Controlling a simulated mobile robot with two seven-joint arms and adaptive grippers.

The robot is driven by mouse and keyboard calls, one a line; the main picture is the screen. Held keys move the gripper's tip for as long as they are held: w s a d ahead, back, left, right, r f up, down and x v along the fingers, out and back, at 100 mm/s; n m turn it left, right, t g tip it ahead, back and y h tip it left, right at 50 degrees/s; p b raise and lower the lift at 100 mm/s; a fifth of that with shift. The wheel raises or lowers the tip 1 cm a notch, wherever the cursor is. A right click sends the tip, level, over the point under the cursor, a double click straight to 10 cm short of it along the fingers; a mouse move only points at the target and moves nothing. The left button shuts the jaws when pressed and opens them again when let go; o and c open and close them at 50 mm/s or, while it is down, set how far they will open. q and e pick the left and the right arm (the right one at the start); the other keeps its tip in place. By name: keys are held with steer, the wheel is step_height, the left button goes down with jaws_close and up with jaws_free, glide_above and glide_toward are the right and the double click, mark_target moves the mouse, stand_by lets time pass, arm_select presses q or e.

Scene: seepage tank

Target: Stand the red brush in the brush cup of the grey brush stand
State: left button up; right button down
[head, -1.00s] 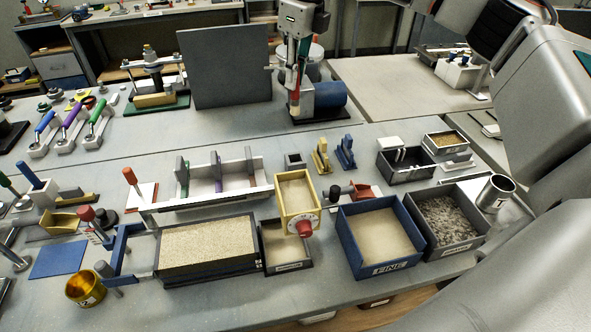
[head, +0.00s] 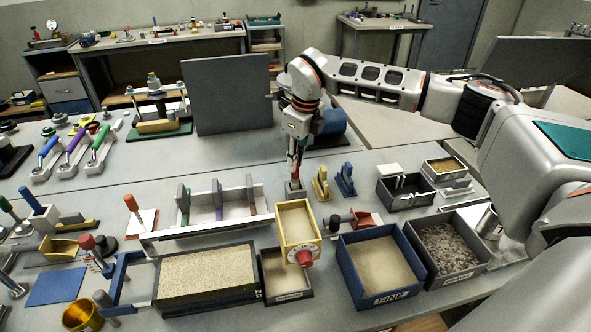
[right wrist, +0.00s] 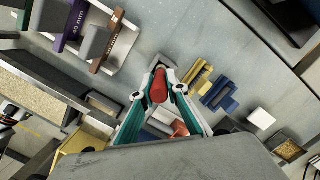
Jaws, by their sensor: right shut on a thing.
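The red brush (right wrist: 158,86) is upright in my right gripper (head: 297,150), which is shut on its handle. In the head view the gripper is directly above the small grey brush stand (head: 295,193), and the brush's lower end is at the stand's cup. I cannot tell whether the brush tip is inside the cup or just over it. In the right wrist view the fingers (right wrist: 160,92) close on the red handle, and the stand is mostly hidden behind them. My left gripper is not in view.
A yellow sand box (head: 298,222) is in front, and a grey upright panel (head: 231,93) stands behind.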

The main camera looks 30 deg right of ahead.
mark_target(294, 177)
step_height(294, 177, down, 3)
steer(key=shift+f, duration=0.3)
steer(key=shift+f, duration=0.2)
steer(key=c, duration=2)
jaws_free()
